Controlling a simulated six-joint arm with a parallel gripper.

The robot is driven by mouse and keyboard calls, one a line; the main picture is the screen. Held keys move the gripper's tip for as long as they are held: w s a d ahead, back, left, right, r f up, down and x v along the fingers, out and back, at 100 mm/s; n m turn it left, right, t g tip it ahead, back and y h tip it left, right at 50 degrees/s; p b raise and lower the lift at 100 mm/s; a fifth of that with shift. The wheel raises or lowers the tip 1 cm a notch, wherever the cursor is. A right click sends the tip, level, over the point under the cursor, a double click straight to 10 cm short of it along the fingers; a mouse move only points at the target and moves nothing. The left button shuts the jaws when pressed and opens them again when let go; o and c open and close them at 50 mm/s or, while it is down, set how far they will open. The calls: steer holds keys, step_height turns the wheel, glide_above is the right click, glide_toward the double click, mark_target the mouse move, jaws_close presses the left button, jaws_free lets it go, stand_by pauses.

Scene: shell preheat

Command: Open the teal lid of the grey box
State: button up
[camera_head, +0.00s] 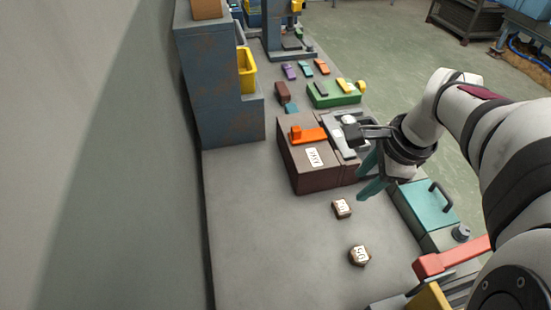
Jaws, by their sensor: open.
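The teal lid (425,205) lies flat on the grey box (403,208) at the right side of the bench and looks closed. A dark bar handle (441,195) stands up on the lid's right side. My gripper (364,183) is open, with teal fingers pointing left and down. It hangs to the left of and behind the lid, beside the brown box, apart from the handle. Nothing shows between the fingers. My wrist and forearm come in from the right, above the box's far side.
A brown box (303,174) with an orange handle (308,134) stands just left of my gripper. Two small labelled blocks (342,209) (360,255) lie on the bench. A red bar (452,257) and a grey knob (461,233) are near the lid. The bench's left front is clear.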

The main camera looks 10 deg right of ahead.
steer(key=s+a+f+n+g, duration=0.2)
steer(key=s+a+n, duration=0.6)
steer(key=a, duration=0.1)
steer(key=s+a+f+n+g, duration=0.1)
steer(key=s+a+f+n, duration=0.1)
steer(key=s+a+n, duration=0.65)
steer(key=w+d+r+m+t+y, duration=0.1)
steer(key=w+d+r+m, duration=0.2)
steer(key=w+d+m, duration=0.5)
steer(key=m+t+h, duration=0.3)
steer(key=m+h, duration=0.1)
steer(key=m, duration=1.9)
glide_above(446, 192)
steer(key=s+a, duration=0.3)
steer(key=s, duration=0.4)
steer(key=f, duration=0.1)
steer(key=shift+n, duration=0.25)
steer(key=x, duration=1)
steer(key=w+x, duration=0.1)
steer(key=x, duration=0.4)
steer(key=shift+w, duration=0.1)
steer(key=shift+t, duration=0.3)
jaws_close()
